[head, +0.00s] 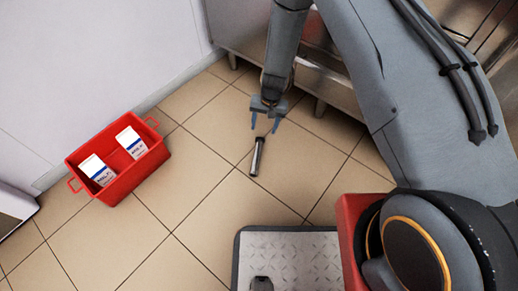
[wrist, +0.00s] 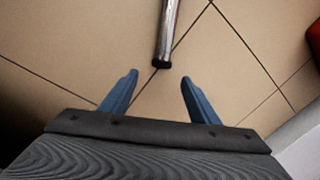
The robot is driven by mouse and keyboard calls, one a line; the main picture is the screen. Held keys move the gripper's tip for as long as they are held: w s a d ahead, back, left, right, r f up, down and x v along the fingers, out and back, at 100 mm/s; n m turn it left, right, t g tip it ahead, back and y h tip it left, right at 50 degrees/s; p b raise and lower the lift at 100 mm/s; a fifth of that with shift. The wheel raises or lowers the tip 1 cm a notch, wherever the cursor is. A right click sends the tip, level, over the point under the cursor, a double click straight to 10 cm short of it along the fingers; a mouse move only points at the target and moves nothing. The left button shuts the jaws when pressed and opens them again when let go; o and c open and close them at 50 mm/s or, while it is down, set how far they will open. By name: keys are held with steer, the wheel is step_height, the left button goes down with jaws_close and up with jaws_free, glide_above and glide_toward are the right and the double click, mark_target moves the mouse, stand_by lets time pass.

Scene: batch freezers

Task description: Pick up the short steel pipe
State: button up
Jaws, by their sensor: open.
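The short steel pipe (head: 257,157) lies on the tiled floor in the head view, a shiny grey cylinder. In the wrist view the pipe (wrist: 168,32) runs off the top edge, with its dark near end a little beyond the fingertips and about midway between them. My gripper (head: 265,126) is open and empty, with its two blue fingers pointing toward the pipe. The gripper also shows in the wrist view (wrist: 159,78), its fingers apart. I cannot tell its exact height above the floor.
A red crate (head: 127,192) with two white-and-blue cartons (head: 114,157) stands on the floor at left, by the white wall (head: 90,90). Steel equipment on legs (head: 318,106) stands behind my arm. Tiled floor between the crate and the pipe is clear.

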mark_target(261, 138)
steer(key=shift+s+a+f+b, duration=0.1)
steer(key=shift+a+f+b, duration=0.1)
steer(key=shift+f+b, duration=0.8)
steer(key=shift+s+a+f+b, duration=0.15)
steer(key=shift+f+b, duration=0.25)
steer(key=shift+f, duration=1.2)
steer(key=shift+a+f+b, duration=0.25)
steer(key=shift+f+b, duration=0.45)
steer(key=shift+f, duration=0.6)
steer(key=shift+r, duration=0.1)
steer(key=c, duration=1)
